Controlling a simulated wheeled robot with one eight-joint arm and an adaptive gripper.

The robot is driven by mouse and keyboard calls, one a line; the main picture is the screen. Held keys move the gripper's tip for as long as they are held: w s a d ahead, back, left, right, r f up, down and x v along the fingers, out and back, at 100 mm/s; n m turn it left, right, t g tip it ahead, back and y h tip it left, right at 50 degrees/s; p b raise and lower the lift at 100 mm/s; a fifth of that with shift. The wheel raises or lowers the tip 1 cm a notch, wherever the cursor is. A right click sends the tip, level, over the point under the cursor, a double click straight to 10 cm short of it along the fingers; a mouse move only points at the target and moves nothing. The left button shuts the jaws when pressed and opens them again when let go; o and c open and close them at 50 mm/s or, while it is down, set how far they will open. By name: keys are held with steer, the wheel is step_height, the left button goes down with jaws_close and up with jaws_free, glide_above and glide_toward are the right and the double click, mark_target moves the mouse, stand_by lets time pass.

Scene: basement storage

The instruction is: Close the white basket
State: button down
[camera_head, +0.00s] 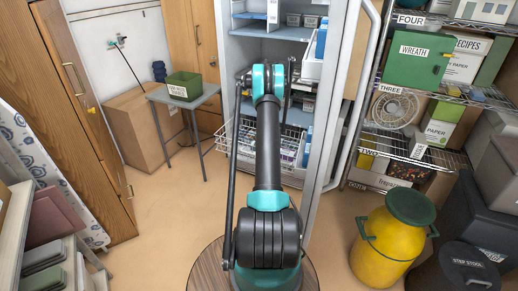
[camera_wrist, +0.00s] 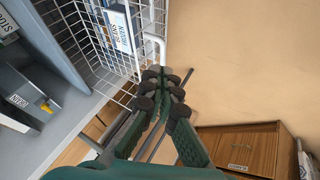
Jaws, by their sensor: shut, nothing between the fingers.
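The white basket (camera_head: 237,141) is a wire pull-out basket low in an open grey fridge (camera_head: 231,70). It sticks out past the cabinet front, partly hidden behind my arm in the head view. In the wrist view, its wire wall (camera_wrist: 82,42) fills the upper left, and its white corner rim comes close to my fingers. A labelled blue and white box (camera_wrist: 118,27) lies in it. My gripper (camera_wrist: 163,82) is shut and empty, beside the basket's front corner. I cannot tell whether it touches the rim. My arm hides the gripper in the head view.
The open fridge door (camera_head: 352,90) stands to the right. A small grey table (camera_head: 205,97) with a green bin (camera_head: 184,85) stands at the left. A yellow can (camera_head: 388,248) and wire shelves (camera_head: 410,148) are at the right. The floor before the basket is clear.

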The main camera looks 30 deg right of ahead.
steer(key=shift+w+d+f, duration=0.7)
steer(key=shift+w+f, duration=0.4)
steer(key=shift+w, duration=0.1)
steer(key=shift+w+d+f, duration=0.7)
steer(key=shift+w+f, duration=0.4)
steer(key=shift+w, duration=0.15)
steer(key=shift+w+d+f, duration=0.7)
steer(key=shift+w+f, duration=0.4)
steer(key=shift+w, duration=0.1)
steer(key=shift+d, duration=0.15)
